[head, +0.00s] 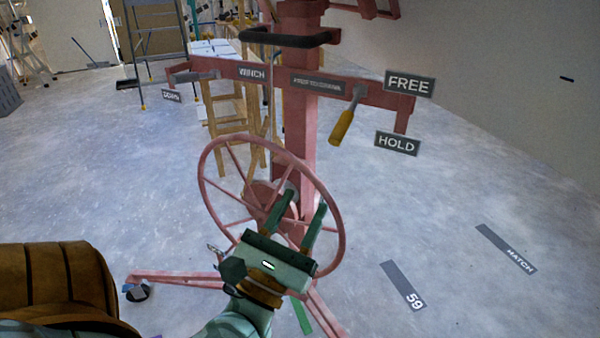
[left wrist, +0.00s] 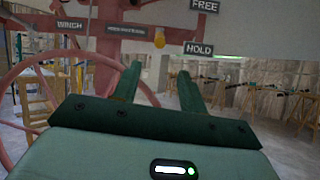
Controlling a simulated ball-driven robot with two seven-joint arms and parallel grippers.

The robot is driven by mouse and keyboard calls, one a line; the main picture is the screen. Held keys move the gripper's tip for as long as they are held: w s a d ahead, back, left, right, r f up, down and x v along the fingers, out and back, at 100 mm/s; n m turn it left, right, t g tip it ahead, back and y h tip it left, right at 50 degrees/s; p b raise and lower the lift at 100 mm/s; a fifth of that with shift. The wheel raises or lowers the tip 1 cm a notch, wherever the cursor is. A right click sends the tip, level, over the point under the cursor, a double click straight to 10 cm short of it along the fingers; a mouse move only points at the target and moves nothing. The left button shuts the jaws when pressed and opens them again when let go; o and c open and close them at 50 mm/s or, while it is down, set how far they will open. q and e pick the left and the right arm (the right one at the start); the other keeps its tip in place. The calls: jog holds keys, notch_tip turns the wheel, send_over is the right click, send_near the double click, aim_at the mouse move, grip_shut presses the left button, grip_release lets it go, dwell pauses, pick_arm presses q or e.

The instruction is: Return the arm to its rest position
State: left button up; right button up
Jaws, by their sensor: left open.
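My left gripper (head: 297,215) is open and empty, in front of the red handwheel (head: 203,178) of the panel lift. Its two green fingers overlap the wheel's lower right part in the head view; I cannot tell whether they touch it. My right gripper does not show.
The lift's red legs (head: 175,279) spread low on the floor. A wooden stand (head: 228,118) is behind the wheel, and a ladder (head: 155,50) is at the back left. Floor labels 59 (head: 402,286) and HATCH (head: 505,248) lie on open floor at the right.

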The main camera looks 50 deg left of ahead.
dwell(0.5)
